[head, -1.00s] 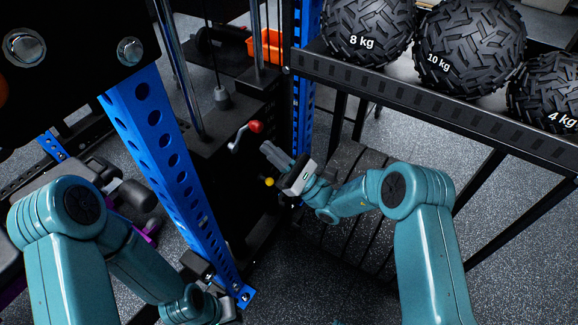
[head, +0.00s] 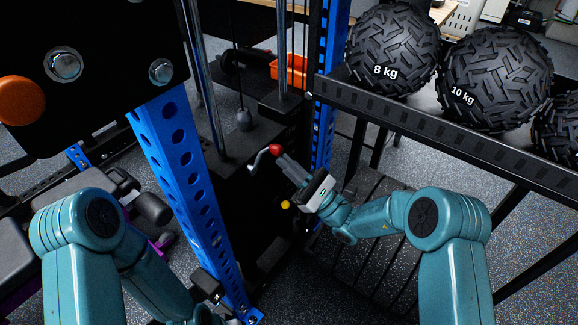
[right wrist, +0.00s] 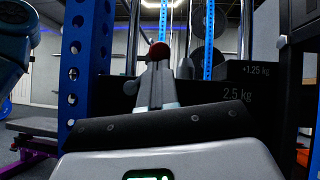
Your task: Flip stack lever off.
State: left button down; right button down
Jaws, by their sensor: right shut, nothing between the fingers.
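The stack lever is a silver crank (head: 257,161) with a red ball knob (head: 275,150), on the black weight-stack housing in the head view. My right gripper (head: 282,159) is shut and empty, its fingertips right by the knob on the lower right side. In the right wrist view the red knob (right wrist: 160,50) shows just beyond the tips of the shut fingers (right wrist: 157,82); I cannot tell whether they touch. The fingers hide the rest of the lever there. My left arm runs down to the bottom edge of the head view, and its gripper is out of frame.
A blue perforated upright (head: 190,180) stands left of the lever and another blue post behind it. A black rack (head: 440,118) with heavy textured balls (head: 392,48) is at right. A yellow knob (head: 286,204) sits below the lever. An orange bin (head: 290,72) lies behind.

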jog(key=shift+r+n+g+y+b, duration=0.2)
jog(key=shift+n+g+y+b, duration=0.1)
jog(key=shift+n+g, duration=0.75)
jog(key=s+a+r+n+g+h+b, duration=0.1)
jog(key=n+g, duration=0.4)
jog(key=n, duration=0.5)
jog(key=s+a+r+n+g+h+b, duration=0.2)
jog(key=n+g+h+b, duration=0.3)
jog(key=n, duration=0.5)
jog(key=shift+s+a+r+h+b, duration=0.25)
jog(key=shift+s+r+h, duration=0.3)
jog(key=shift+s, duration=0.3)
jog(key=shift+f+n, duration=0.1)
jog(key=shift+n, duration=0.15)
jog(key=d+r+p, duration=0.1)
jog(key=d, duration=0.6)
jog(key=shift+w+d, duration=0.2)
jog(key=shift+d, duration=0.05)
